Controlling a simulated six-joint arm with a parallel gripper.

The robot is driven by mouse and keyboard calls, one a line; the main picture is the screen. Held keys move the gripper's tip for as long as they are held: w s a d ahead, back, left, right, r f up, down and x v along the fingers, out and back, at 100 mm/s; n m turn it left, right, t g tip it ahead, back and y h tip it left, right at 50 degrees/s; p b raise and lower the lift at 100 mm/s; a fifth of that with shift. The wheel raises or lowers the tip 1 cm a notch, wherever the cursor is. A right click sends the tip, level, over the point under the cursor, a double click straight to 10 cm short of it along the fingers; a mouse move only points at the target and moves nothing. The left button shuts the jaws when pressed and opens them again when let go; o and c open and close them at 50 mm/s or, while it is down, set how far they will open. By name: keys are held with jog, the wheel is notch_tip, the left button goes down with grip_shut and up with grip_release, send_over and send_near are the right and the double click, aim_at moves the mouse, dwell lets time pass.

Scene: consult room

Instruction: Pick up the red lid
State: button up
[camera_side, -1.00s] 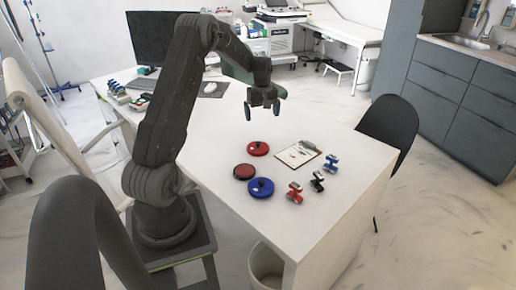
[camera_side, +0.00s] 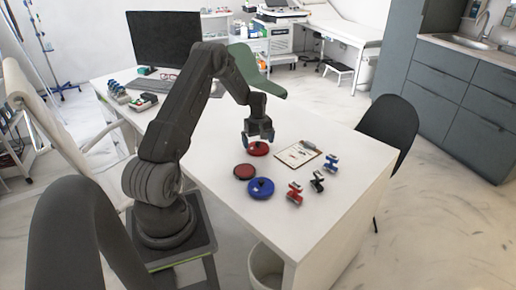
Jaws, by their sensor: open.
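A round red lid (camera_side: 258,152) lies on the white table, partly hidden by my gripper (camera_side: 259,139). My gripper points down with its fingers open, over or around the upper part of this lid. I cannot tell whether they touch it. A second round, darker red piece (camera_side: 244,172) lies just in front and to the left, and I cannot tell whether it is a lid or a container. A round blue piece with a dark knob (camera_side: 261,188) lies in front of them.
A clipboard with paper (camera_side: 298,154) lies right of the red lid. Small red (camera_side: 294,195), black (camera_side: 317,181) and blue (camera_side: 331,163) clamp-like items stand to the right. A monitor (camera_side: 165,40) is at the back left. The table front (camera_side: 300,230) is clear.

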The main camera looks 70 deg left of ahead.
jog(key=shift+f, duration=1.2)
jog(key=c, duration=0.6)
jog(key=shift+o, duration=0.2)
jog(key=shift+r, duration=0.45)
jog(key=r, duration=0.3)
jog(key=shift+s+a+r, duration=0.15)
jog(key=shift+s+r, duration=0.2)
jog(key=shift+r, duration=0.05)
jog(key=s+a+r, duration=0.2)
jog(key=s+r, duration=0.4)
jog(key=s, duration=0.4)
jog(key=n, duration=0.5)
send_over(245, 170)
notch_tip(245, 170, down, 2)
jog(key=shift+s+d+f, duration=0.1)
jog(key=shift+f, duration=3.2)
